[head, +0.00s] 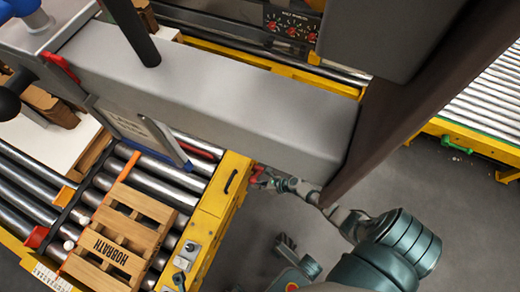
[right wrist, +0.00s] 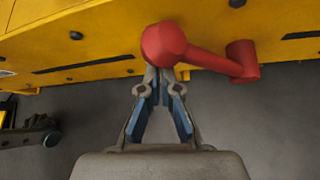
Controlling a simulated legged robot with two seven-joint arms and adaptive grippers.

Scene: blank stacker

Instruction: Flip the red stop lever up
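The red stop lever (right wrist: 215,62) is on the yellow rail in the right wrist view. Its round knob (right wrist: 163,44) is at the left end, and the arm runs right and slightly down to a red hub (right wrist: 243,61). In the head view a small red part of it shows (head: 257,171) beside the yellow frame. My right gripper (right wrist: 160,76) is just below the knob, its blue-padded fingers nearly together, with the tips partly hidden by the knob. Whether they touch it is unclear. It also shows in the head view (head: 268,181).
A wooden pallet (head: 120,238) marked HOBRATH lies on the roller conveyor (head: 165,180) at left. A big grey machine beam (head: 215,95) crosses above. A control panel (head: 290,23) is at the back. Grey floor (head: 330,238) is open right of the yellow frame (head: 218,205).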

